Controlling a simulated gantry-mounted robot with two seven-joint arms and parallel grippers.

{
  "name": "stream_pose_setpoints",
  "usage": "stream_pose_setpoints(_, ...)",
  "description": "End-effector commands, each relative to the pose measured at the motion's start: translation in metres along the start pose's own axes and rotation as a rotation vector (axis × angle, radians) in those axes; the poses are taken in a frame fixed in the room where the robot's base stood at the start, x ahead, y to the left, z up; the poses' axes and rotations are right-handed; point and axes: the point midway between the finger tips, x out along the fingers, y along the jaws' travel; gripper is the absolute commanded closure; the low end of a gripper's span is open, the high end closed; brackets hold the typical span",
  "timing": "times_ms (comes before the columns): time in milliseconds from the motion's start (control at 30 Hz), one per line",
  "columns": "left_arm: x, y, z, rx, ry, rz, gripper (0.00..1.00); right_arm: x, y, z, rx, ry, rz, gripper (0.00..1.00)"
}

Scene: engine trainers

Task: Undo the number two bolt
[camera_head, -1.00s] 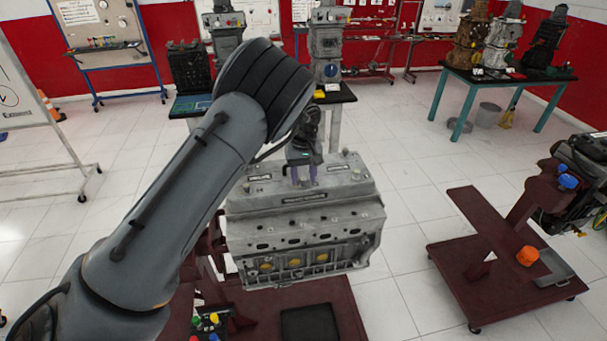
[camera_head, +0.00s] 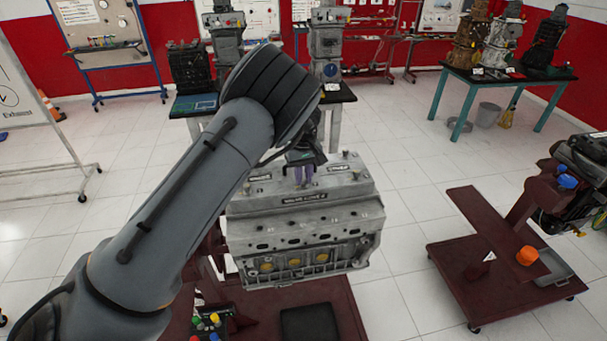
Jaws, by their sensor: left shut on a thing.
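A grey engine block (camera_head: 300,230) with a valve cover on top stands on a dark red stand (camera_head: 345,300) in front of me. The number two bolt cannot be told apart at this size. My right gripper is not in view.
A black tray (camera_head: 309,323) and small coloured-capped items (camera_head: 207,320) are on the stand's base. Another red stand (camera_head: 500,280) with an orange object (camera_head: 527,255) and an engine is at the right. A teal-legged table (camera_head: 507,82) stands at the back right. White floor lies between.

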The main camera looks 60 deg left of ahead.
Motion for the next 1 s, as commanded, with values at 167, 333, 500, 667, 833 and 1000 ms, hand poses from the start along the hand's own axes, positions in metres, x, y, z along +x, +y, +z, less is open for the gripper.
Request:
stream_pose_setpoints(167,-0.002,0.0,0.0,-0.137,0.002,-0.003,1.0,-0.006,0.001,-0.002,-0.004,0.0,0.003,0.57)
stream_pose_setpoints(333,-0.002,0.0,0.0,-0.296,0.002,-0.004,1.0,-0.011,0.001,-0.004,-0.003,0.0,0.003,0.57)
stream_pose_setpoints(500,-0.002,0.0,0.0,-0.457,0.003,-0.004,1.0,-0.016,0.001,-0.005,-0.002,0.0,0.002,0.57)
stream_pose_setpoints(667,-0.002,0.0,0.0,-0.61,0.002,-0.004,1.0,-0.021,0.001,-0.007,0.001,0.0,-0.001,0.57)
stream_pose_setpoints(833,-0.002,0.0,0.0,-0.771,0.003,-0.004,1.0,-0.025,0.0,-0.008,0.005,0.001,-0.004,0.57)
stream_pose_setpoints(1000,-0.002,0.0,0.0,-0.933,0.002,-0.003,1.0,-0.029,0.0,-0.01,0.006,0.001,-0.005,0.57)
